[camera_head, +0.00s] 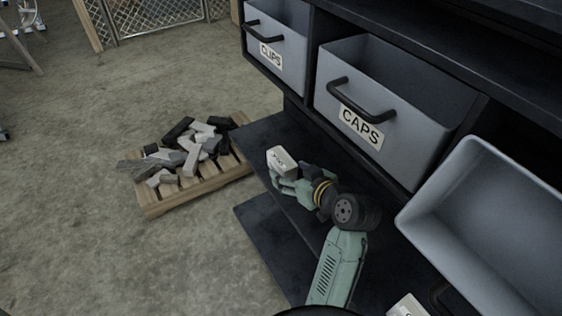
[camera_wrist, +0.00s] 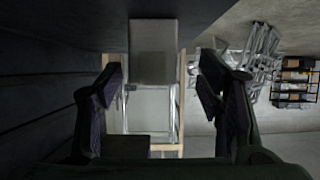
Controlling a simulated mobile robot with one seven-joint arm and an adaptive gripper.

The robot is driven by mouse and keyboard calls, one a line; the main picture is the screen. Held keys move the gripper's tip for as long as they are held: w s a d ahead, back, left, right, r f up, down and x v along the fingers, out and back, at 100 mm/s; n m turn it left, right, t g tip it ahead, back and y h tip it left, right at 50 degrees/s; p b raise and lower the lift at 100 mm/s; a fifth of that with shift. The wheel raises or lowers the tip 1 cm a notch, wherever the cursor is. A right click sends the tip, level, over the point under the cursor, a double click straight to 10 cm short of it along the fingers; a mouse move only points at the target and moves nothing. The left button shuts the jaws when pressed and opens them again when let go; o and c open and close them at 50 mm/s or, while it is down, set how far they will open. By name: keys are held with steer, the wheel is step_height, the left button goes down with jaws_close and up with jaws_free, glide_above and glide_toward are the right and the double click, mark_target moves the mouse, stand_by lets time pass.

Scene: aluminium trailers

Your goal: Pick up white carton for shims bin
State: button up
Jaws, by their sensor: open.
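In the wrist view, the carton (camera_wrist: 153,52) is straight ahead, roughly between the open fingers of my gripper (camera_wrist: 163,85), with gaps on both sides. I cannot tell whether the carton touches the shelf. No label reading shims shows; a grey bin (camera_head: 425,218) at right has its label cut off.
Grey bins labelled CLIPS (camera_head: 275,35) and CAPS (camera_head: 407,125) sit in the dark rack above the lower shelf (camera_head: 262,134). A wooden pallet (camera_head: 207,193) with loose blocks lies on the floor at left. The concrete floor (camera_head: 85,240) around it is clear.

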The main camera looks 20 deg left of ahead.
mark_target(282, 164)
steer(key=shift+w+r+p+x, duration=0.1)
steer(key=shift+p+x, duration=0.1)
steer(key=shift+x, duration=0.8)
steer(key=shift+w+r+p+x, duration=0.15)
steer(key=shift+p+x, duration=0.1)
steer(key=shift+x, duration=0.75)
steer(key=shift+w+r+p+x, duration=0.1)
steer(key=shift+p+x, duration=0.1)
steer(key=shift+x, duration=0.8)
steer(key=shift+c, duration=0.5)
steer(key=shift+d, duration=0.1)
steer(key=c, duration=1.2)
